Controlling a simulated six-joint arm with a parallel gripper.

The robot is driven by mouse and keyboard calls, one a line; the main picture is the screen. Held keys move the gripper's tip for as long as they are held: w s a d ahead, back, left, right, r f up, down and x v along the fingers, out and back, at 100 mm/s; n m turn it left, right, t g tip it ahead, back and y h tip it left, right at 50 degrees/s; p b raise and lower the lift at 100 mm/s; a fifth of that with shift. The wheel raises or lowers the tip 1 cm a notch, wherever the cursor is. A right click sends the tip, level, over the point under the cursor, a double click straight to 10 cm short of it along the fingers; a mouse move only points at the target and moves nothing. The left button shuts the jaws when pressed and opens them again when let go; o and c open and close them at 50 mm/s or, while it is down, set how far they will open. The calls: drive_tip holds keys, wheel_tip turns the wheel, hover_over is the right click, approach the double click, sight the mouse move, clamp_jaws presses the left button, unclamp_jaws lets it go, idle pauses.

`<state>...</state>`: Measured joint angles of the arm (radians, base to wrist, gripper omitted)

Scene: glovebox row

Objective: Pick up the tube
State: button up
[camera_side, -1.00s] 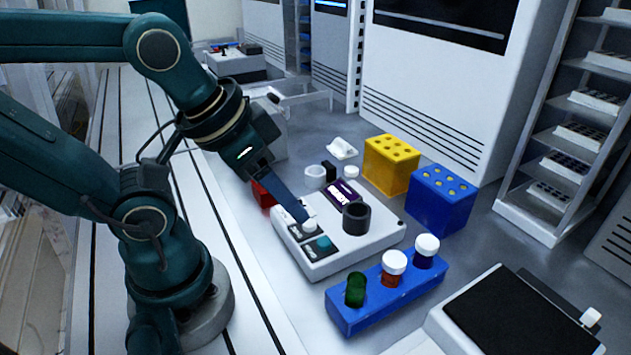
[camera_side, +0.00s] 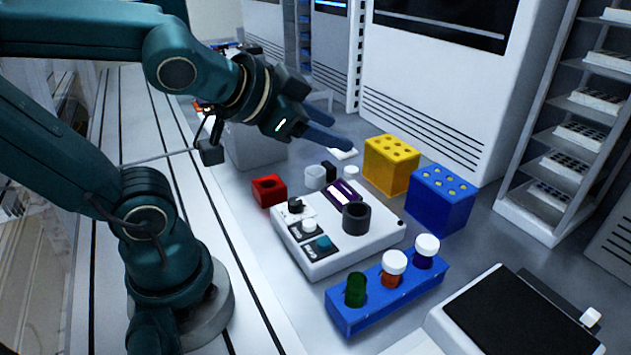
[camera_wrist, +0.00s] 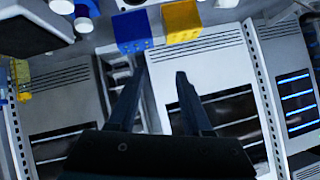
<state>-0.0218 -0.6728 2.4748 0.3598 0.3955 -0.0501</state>
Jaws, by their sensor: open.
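In the side view a blue rack (camera_side: 388,292) at the front holds several tubes. The green tube (camera_side: 356,290) at its left end has no cap in view. An orange tube (camera_side: 391,277) with a white cap stands in the middle. A dark blue tube (camera_side: 425,253) with a white cap stands at the right end. My gripper (camera_side: 335,132) is open and empty, raised above and behind the rack, pointing right. In the wrist view my gripper (camera_wrist: 162,78) shows two spread fingers with nothing between them. White caps (camera_wrist: 72,12) appear at the top left there.
A white device (camera_side: 335,250) with a dark ring, knobs and a display stands behind the rack. Yellow (camera_side: 391,163) and blue (camera_side: 441,199) hole blocks stand to the right. A red block (camera_side: 269,190) is left. A black-topped instrument (camera_side: 510,320) is front right; tall cabinets stand behind.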

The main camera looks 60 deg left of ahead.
drive_tip(key=w+r+m+t, duration=0.2)
drive_tip(key=w+m+t, duration=0.1)
drive_tip(key=w+m, duration=0.15)
drive_tip(key=m+g+h, duration=0.7)
drive_tip(key=g+h, duration=0.2)
drive_tip(key=h, duration=0.6)
approach(363, 290)
drive_tip(key=x, duration=0.7)
drive_tip(key=shift+w+a, duration=0.2)
drive_tip(key=shift+w, duration=0.1)
drive_tip(key=x, duration=0.3)
drive_tip(key=shift+d+f, duration=0.3)
drive_tip(key=shift+f, duration=0.15)
drive_tip(key=shift+w+d+f, duration=0.2)
drive_tip(key=shift+w+d, duration=0.05)
drive_tip(key=shift+d, duration=0.3)
